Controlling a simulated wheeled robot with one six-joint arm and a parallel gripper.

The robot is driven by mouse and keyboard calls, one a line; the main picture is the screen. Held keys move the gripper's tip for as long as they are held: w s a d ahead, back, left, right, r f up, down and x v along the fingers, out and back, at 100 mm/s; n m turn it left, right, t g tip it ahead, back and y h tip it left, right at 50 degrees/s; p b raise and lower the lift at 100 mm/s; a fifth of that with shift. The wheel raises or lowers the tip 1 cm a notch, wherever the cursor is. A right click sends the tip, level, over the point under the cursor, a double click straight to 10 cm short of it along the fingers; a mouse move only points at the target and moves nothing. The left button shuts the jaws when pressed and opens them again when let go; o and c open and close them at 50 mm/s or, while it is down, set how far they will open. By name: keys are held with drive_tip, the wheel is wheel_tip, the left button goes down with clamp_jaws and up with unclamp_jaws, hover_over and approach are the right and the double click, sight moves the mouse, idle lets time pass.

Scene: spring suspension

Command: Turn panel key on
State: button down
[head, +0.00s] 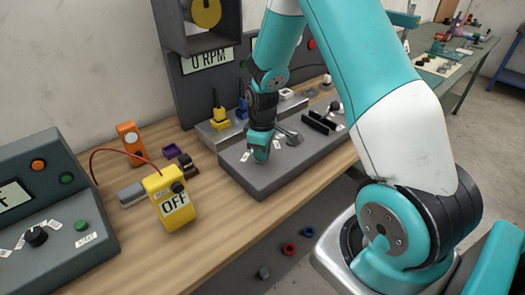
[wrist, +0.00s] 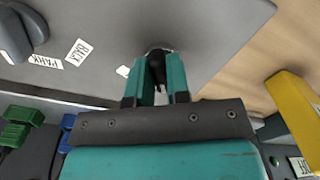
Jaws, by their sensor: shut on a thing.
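My gripper (head: 260,152) points down onto the near left part of the grey control panel (head: 275,178). In the wrist view my gripper's teal fingers (wrist: 160,75) are closed around a small black key-like part (wrist: 157,62) that stands at the panel surface (wrist: 120,30). Its lower end looks set in a round dark socket. The fingers hide most of it, so its turn angle cannot be told. In the head view my gripper covers it. A small white label by the fingers is too small to read.
A grey lever (wrist: 20,32) stands near labels PARK and BACK on the panel. A yellow box marked OFF (head: 172,203), an orange meter (head: 130,135) and a grey console (head: 60,240) stand to the left. Yellow and blue parts (head: 220,118) sit behind the panel.

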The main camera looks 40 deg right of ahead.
drive_tip(key=shift+m, duration=0.3)
drive_tip(key=m, duration=0.5)
drive_tip(key=shift+a, duration=0.1)
drive_tip(key=m, duration=0.6)
drive_tip(key=shift+a, duration=0.15)
drive_tip(key=shift+m, duration=0.3)
drive_tip(key=c, duration=1.1)
unclamp_jaws()
wheel_tip(320, 180, up, 18)
drive_tip(key=shift+f+b, duration=0.25)
drive_tip(key=shift+b, duration=0.65)
